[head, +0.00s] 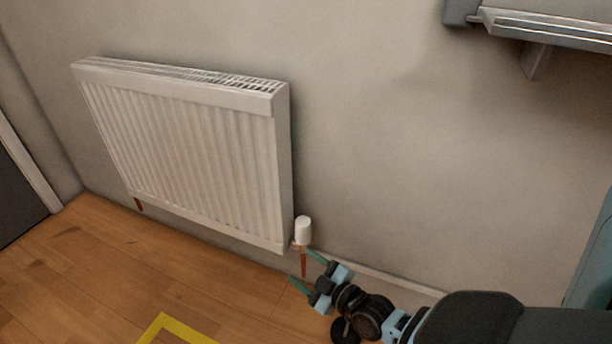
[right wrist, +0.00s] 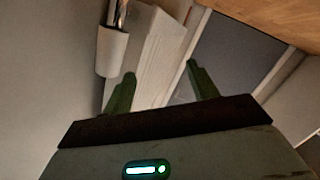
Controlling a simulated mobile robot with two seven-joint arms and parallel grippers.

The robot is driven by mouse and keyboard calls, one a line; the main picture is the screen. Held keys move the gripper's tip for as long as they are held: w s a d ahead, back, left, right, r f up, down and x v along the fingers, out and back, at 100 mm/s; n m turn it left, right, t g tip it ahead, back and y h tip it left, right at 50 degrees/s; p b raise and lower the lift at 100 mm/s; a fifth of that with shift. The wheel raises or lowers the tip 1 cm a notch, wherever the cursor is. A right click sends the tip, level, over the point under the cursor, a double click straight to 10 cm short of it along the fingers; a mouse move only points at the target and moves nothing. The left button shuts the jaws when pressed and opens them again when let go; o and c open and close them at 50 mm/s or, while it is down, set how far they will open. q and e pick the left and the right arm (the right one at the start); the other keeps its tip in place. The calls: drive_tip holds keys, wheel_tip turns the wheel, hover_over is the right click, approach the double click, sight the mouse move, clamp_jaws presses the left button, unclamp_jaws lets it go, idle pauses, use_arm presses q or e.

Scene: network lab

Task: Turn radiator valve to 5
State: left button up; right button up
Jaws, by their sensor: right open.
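The white radiator (head: 190,155) hangs on the wall at the left in the head view. Its white cylindrical valve (head: 303,230) stands upright at the lower right corner, above a copper pipe (head: 303,262). No numbers on the valve can be read. My right gripper (head: 304,268) is open and empty, just below and close to the valve. In the right wrist view, the valve (right wrist: 111,52) is at the upper left, beyond and outside the left one of the two green fingers (right wrist: 158,85). The radiator (right wrist: 158,55) shows beyond the fingers. My left gripper is out of view.
The grey wall (head: 400,150) runs behind the radiator, with a skirting board at its foot. A metal tray or ledge (head: 550,28) juts out at the upper right. Yellow tape (head: 178,328) marks the wooden floor. A dark door (head: 18,190) is at the far left.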

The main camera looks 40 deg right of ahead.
sight(307, 232)
drive_tip(key=d+r+m+t+h, duration=0.1)
drive_tip(key=d+r+m+h, duration=0.25)
drive_tip(key=d+m, duration=0.45)
drive_tip(key=shift+m+h, duration=0.25)
drive_tip(key=shift+m, duration=0.55)
drive_tip(key=shift+w+a+f+b, duration=0.15)
drive_tip(key=shift+w+b, duration=0.4)
drive_tip(key=shift+w, duration=0.65)
drive_tip(key=shift+w+a+f+b, duration=0.2)
drive_tip(key=shift+w+b, duration=0.4)
drive_tip(key=shift+w, duration=0.55)
drive_tip(key=shift+w+a+f+b, duration=0.15)
drive_tip(key=shift+w+b, duration=0.4)
drive_tip(key=shift+w, duration=0.65)
drive_tip(key=c, duration=1)
